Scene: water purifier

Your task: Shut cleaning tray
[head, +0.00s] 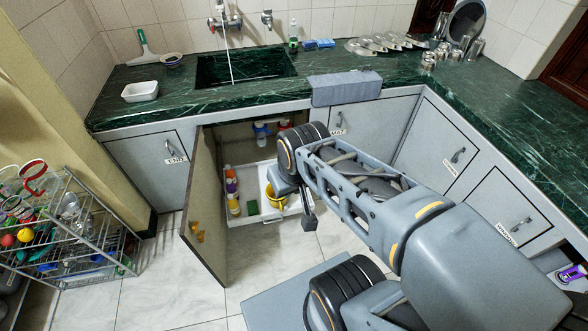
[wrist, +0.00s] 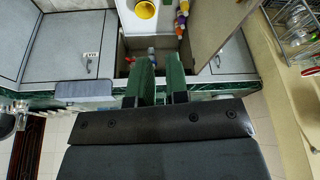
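The white cleaning tray (head: 264,217) stands pulled out of the open cabinet under the sink. It holds several bottles (head: 232,190), a yellow bucket (head: 274,194) and a green sponge (head: 252,208). The tray also shows at the top of the wrist view (wrist: 138,28), with the bucket (wrist: 145,9). My gripper (head: 308,218) is at the tray's front right corner in the head view, partly hidden by my arm. In the wrist view its two green fingers (wrist: 159,80) are apart with nothing between them. I cannot tell whether it touches the tray.
The cabinet door (head: 205,205) stands swung open left of the tray. A wire rack (head: 70,225) with dishes is further left. Green counters (head: 190,95) run above the cabinets, with a grey towel (head: 345,88) over the edge. Floor is clear before the tray.

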